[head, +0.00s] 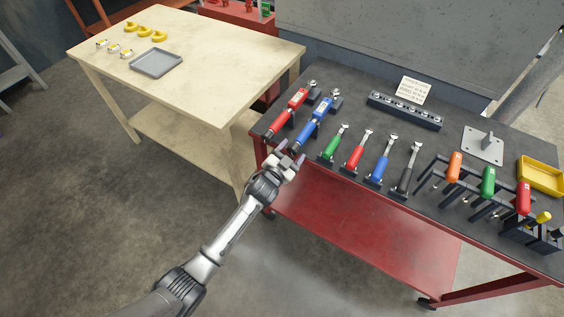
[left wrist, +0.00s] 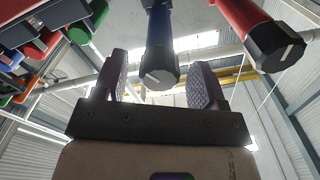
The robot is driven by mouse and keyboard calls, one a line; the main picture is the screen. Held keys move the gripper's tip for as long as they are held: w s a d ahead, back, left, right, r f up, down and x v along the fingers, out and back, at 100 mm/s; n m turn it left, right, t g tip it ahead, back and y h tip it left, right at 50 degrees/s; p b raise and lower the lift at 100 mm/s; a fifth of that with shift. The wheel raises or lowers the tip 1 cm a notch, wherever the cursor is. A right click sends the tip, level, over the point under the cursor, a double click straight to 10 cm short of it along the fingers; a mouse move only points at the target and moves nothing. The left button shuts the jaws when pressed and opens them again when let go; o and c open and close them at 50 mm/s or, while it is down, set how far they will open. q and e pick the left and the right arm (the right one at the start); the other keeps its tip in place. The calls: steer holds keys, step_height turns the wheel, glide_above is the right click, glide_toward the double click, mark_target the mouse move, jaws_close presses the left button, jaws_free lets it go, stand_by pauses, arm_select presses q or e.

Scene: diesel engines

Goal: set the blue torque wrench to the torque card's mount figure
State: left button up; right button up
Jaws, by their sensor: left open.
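The blue torque wrench (head: 312,127) lies on the dark bench top, its handle end toward the front edge. My left gripper (head: 289,158) is at the front edge of the bench, just off that handle end. In the left wrist view the blue wrench's black end cap (left wrist: 160,72) sits between the two open fingers of my left gripper (left wrist: 166,82), with gaps on both sides. The torque card (head: 413,90) stands at the back of the bench; its writing is too small to read. My right gripper is not in view.
A red torque wrench (head: 291,108) lies just left of the blue one; its end cap (left wrist: 276,48) shows near the fingers. Several smaller wrenches, a socket rail (head: 405,111), screwdrivers and a yellow tray (head: 541,175) fill the bench. A wooden table (head: 215,75) stands left.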

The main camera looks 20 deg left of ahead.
arm_select(q)
steer(key=s+a+p, duration=0.1)
steer(key=s, duration=1.2)
steer(key=shift+s+a+p, duration=0.15)
steer(key=shift+a+p, duration=0.15)
steer(key=shift+p, duration=0.05)
steer(key=shift+f, duration=0.1)
